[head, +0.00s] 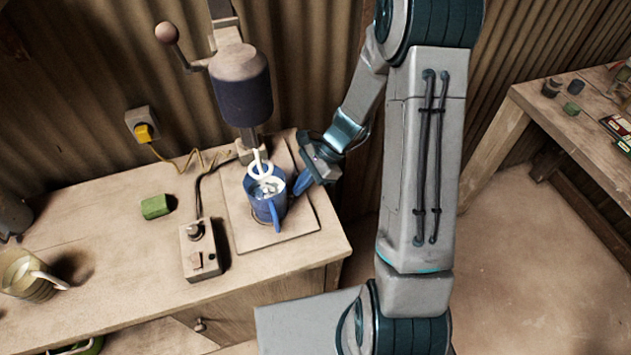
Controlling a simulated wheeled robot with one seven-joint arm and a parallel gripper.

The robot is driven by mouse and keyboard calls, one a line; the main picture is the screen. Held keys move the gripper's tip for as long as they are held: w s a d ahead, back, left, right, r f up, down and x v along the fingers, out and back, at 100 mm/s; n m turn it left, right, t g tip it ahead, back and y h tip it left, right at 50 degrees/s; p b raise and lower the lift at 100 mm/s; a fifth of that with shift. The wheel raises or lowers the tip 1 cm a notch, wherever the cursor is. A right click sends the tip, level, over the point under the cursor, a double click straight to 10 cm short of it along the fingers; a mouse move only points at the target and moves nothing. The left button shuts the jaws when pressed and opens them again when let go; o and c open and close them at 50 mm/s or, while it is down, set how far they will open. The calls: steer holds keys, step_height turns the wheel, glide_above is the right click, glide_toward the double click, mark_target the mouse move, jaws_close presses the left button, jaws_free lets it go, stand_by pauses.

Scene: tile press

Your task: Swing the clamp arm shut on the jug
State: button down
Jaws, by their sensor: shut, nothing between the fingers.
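The blue jug (264,208) stands upright on a flat base board (255,237) on the bench, its handle towards the front. A white looped beater (259,163) hangs from the dark machine head (246,95) down into the jug. My gripper (303,184) is just right of the jug, low over the board, pointing down and left. Its fingers are small and partly hidden, but look closed and empty. I cannot make out the clamp arm clearly; it may be hidden by the jug or my gripper. I cannot tell whether my gripper touches anything.
A lever with a round knob (166,32) sticks out left of the machine head. A switch box (200,250) and a green block (154,207) lie left of the board. Another table (570,115) is at right.

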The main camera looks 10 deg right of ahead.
steer(key=shift+w+d+r, duration=0.1)
steer(key=shift+d+r, duration=0.15)
steer(key=shift+r, duration=0.1)
steer(key=b+v, duration=0.2)
steer(key=v, duration=1.1)
steer(key=s+r+n+t+h, duration=0.2)
steer(key=s+r+n+h, duration=0.1)
steer(key=s+n, duration=0.4)
steer(key=s+r+n+t+h, duration=0.3)
steer(key=s+r+n, duration=0.3)
steer(key=s+n, duration=0.2)
steer(key=shift+s+a+r+h, duration=0.35)
steer(key=shift+s+a+h, duration=0.15)
steer(key=shift+s+h, duration=0.25)
